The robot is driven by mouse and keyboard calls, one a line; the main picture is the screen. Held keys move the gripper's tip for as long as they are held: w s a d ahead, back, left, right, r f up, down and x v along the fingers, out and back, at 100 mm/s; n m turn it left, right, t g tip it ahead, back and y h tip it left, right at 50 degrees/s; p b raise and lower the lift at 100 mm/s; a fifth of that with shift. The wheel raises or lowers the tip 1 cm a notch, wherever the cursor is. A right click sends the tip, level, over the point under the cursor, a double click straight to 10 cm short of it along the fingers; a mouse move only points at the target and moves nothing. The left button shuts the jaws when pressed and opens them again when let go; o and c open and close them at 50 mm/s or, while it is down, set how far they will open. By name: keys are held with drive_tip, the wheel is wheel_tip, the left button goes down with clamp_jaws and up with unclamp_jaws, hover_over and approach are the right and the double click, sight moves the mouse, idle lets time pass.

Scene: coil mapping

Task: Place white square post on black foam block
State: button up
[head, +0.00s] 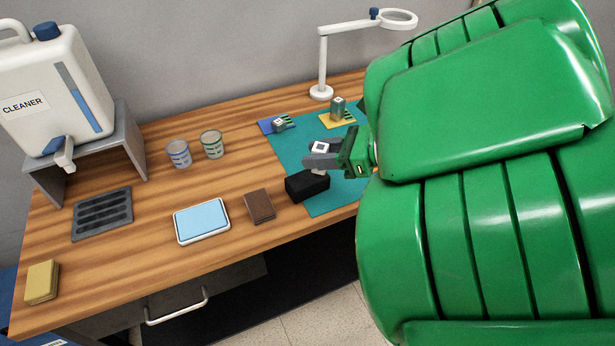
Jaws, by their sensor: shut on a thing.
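The white square post (320,147) is between the grey fingers of my gripper (319,153), which is shut on it. Its white top with a dark middle shows; the fingers hide most of its sides. The black foam block (307,187) lies at the front left edge of the teal mat (340,192), just below the gripper in the picture. A small pale part shows under the fingers near the block's back edge. I cannot tell whether the post touches the block.
A white magnifier lamp (321,92) stands at the back. A brown block (259,206), a blue-topped tray (202,221) and two cans (211,145) are left.

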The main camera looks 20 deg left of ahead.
drive_tip(key=shift+s+d, duration=1)
drive_tip(key=shift+s, duration=0.05)
hover_over(308, 178)
drive_tip(key=shift+m+t, duration=0.3)
drive_tip(key=shift+t, duration=0.1)
drive_tip(key=shift+w+a+f, duration=0.1)
drive_tip(key=shift+a+f, duration=0.05)
drive_tip(key=shift+f, duration=6.5)
drive_tip(key=o, duration=1.1)
drive_tip(key=shift+f, duration=0.1)
drive_tip(key=shift+r, duration=0.2)
